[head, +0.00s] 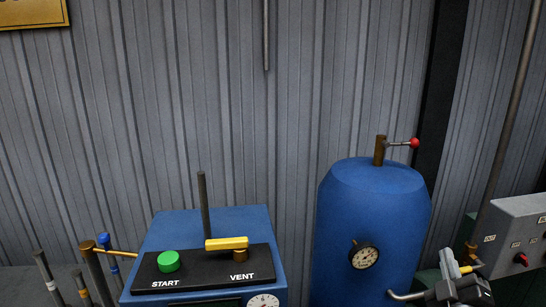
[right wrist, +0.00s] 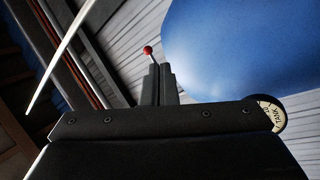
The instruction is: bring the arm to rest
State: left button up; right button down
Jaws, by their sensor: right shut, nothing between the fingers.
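My right gripper (head: 447,254) is low at the right in the head view, beside the blue tank and apart from it. In the right wrist view its two dark fingers (right wrist: 160,72) are together, pointing up with nothing between them. The red ball of the tank's top lever (right wrist: 148,50) shows beyond the fingertips there; I see no contact. My left gripper is not in view.
The blue tank (head: 372,220) bears a gauge (head: 364,256) and a red-tipped lever (head: 414,143). A blue console (head: 225,220) with a green START button (head: 169,261) and yellow VENT handle (head: 227,243) stands left. A grey control box (head: 515,235) is at right.

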jog(key=s+d+f+m+g+h, duration=0.1)
jog(key=s+f+m+g, duration=0.75)
jog(key=s+f, duration=0.8)
jog(key=s+a+f+g+y, duration=0.25)
jog(key=s+f+g, duration=0.2)
jog(key=s, duration=0.25)
jog(key=s+a+f+g+y, duration=0.1)
jog(key=s+a+f+g, duration=0.35)
jog(key=s, duration=0.35)
notch_tip(320, 180, down, 28)
jog(key=d+g+b, duration=0.1)
jog(key=b, duration=0.2)
jog(key=s+f+g+y+b, duration=0.1)
jog(key=s+f+b, duration=0.1)
jog(key=s+f, duration=1.3)
notch_tip(320, 180, down, 4)
jog(key=shift+s+a+r, duration=0.25)
jog(key=shift+s+a, duration=0.05)
jog(key=shift+a, duration=0.15)
jog(key=shift+m, duration=0.25)
